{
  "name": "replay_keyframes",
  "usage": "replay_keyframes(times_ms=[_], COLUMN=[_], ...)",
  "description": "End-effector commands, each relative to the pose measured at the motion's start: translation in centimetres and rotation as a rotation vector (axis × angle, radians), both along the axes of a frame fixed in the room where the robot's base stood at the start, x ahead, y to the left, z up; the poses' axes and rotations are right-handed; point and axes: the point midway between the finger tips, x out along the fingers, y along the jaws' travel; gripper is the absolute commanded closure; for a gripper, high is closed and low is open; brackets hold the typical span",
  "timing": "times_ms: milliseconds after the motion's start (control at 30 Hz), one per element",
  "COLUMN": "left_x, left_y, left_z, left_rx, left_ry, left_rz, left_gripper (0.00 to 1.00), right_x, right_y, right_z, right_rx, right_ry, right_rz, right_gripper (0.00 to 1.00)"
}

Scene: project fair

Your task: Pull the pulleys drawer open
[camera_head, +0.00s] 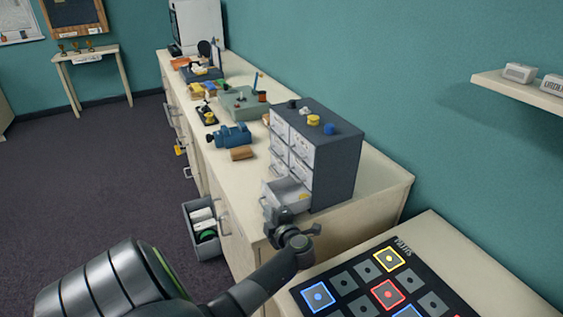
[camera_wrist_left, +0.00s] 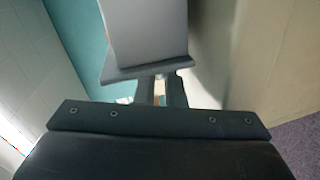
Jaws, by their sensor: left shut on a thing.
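A grey cabinet of small drawers (camera_head: 337,165) stands on the long counter in the head view. One of its bottom drawers (camera_head: 287,192) is out of the cabinet, with something small and yellow inside; its label is too small to read. My left gripper (camera_head: 283,214) is at the front of this drawer, shut on its handle, which the fingers hide. In the left wrist view, the fingers (camera_wrist_left: 161,92) meet the edge of a grey surface. My right gripper is not in view.
Pulleys or knobs (camera_head: 314,120) sit on the cabinet top. A blue vise (camera_head: 231,136) and a wooden block (camera_head: 242,153) are behind it on the counter. A larger counter drawer (camera_head: 207,240) hangs open below left. A panel of coloured squares (camera_head: 376,290) lies at front right.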

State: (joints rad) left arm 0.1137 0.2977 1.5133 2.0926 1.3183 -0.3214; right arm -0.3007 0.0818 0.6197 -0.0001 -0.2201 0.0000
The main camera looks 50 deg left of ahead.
Motion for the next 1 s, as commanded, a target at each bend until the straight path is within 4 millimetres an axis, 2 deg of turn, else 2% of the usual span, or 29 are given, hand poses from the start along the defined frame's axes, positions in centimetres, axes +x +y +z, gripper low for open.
replay_keyframes(times_ms=[33,133,433,467,533,833,1000], left_x=[-0.5,-0.9,-1.0,-1.0,-1.0,-1.0,-1.4], left_y=[0.1,0.2,0.2,0.2,0.2,0.1,-1.6], left_z=[0.2,0.0,-0.1,-0.1,-0.1,0.0,0.2], left_rx=[-0.003,-0.003,-0.003,-0.003,-0.002,-0.001,-0.005], left_ry=[0.002,0.000,0.000,0.000,0.000,-0.001,-0.003], left_rz=[0.000,0.001,0.000,0.000,0.000,-0.001,-0.002], left_gripper=[1.00,1.00,1.00,0.90,0.82,0.82,0.82], right_x=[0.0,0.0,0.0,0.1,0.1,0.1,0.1], right_y=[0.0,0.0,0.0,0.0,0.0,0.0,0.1], right_z=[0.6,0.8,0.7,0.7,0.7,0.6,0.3], right_rx=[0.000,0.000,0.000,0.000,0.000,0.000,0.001], right_ry=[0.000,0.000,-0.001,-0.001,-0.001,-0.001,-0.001], right_rz=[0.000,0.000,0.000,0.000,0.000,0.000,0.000], right_gripper=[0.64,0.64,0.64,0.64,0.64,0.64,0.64])
